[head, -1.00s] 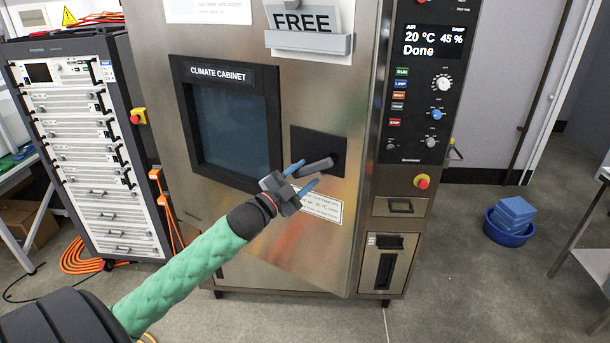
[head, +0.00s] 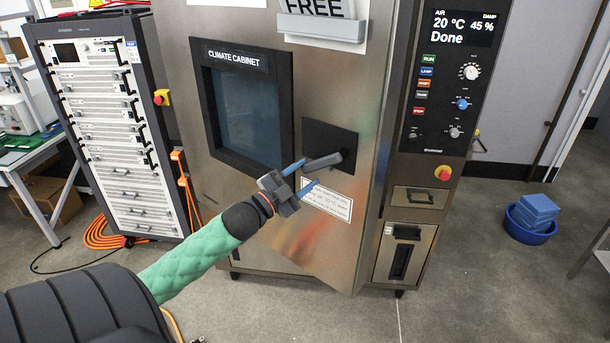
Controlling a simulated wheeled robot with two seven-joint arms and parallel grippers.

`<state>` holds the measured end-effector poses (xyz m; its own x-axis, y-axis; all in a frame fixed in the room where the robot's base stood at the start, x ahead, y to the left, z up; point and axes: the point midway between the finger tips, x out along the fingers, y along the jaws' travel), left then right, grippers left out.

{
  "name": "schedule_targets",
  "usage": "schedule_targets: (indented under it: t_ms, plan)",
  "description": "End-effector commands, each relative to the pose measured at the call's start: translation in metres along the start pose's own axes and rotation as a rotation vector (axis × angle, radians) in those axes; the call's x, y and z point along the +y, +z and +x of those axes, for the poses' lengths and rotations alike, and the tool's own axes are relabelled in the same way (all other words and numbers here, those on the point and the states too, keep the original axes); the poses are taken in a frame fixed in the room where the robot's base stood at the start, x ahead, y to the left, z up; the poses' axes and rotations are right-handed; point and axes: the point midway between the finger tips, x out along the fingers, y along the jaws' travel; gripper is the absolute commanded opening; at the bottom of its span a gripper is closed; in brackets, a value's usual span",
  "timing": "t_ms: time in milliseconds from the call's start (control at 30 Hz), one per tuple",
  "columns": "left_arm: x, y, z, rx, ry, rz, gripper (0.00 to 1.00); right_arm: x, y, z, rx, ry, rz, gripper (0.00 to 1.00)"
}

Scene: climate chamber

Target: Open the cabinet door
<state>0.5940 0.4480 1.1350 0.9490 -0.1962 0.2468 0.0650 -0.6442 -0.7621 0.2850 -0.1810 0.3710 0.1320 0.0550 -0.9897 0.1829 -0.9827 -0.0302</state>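The climate cabinet's steel door (head: 240,205) has a dark window and a grey lever handle (head: 324,161) on a black plate at its right side. The door stands slightly ajar: its right edge and lower right corner stick out in front of the cabinet frame (head: 385,215). My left gripper (head: 310,172) is at the handle, its two blue fingers apart, one above and one below the handle's left end. I cannot tell whether they touch it. The cabinet's inside is hidden. My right gripper is not in view.
The control panel (head: 455,90) is right of the door. An equipment rack (head: 105,130) with orange cables stands to the left. A blue tub (head: 530,228) with blue blocks sits on the floor at the right. Floor in front of the cabinet is clear.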

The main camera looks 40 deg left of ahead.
Motion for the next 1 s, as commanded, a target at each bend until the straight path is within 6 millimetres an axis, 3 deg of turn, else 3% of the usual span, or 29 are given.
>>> schedule_targets:
  t_ms: [533, 1000]
  plan:
    - [0.005, -0.006, -0.018, 0.000, 0.001, 0.000, 0.44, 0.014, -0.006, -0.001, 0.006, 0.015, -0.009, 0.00]
    - [0.012, -0.015, -0.042, 0.000, 0.001, -0.001, 0.44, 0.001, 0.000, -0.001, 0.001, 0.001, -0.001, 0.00]
